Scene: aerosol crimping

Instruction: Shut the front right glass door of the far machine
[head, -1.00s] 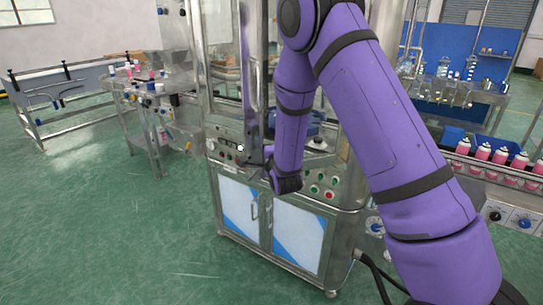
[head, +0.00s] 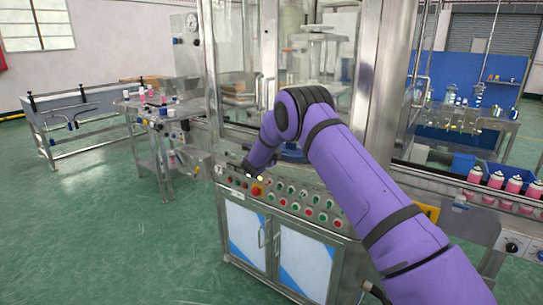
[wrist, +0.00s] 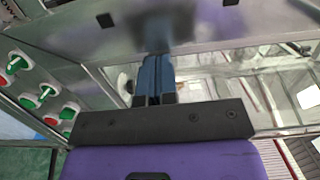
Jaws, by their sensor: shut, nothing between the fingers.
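The far machine (head: 290,210) is a steel cabinet with a button panel and glass doors above it. Its front right glass door (head: 325,60) has a steel frame and appears to lie in or close to the plane of the front. I cannot tell whether a small gap is left there. My gripper (head: 250,170) is low in front of the doors, just above the panel. In the wrist view its blue fingers (wrist: 154,76) are together, empty, close to a steel frame bar.
Red and green buttons (head: 292,198) project from the panel beside my gripper. A conveyor with pink cans (head: 494,180) runs at the right. A steel side table (head: 160,115) stands at the left. The green floor (head: 110,230) at front left is clear.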

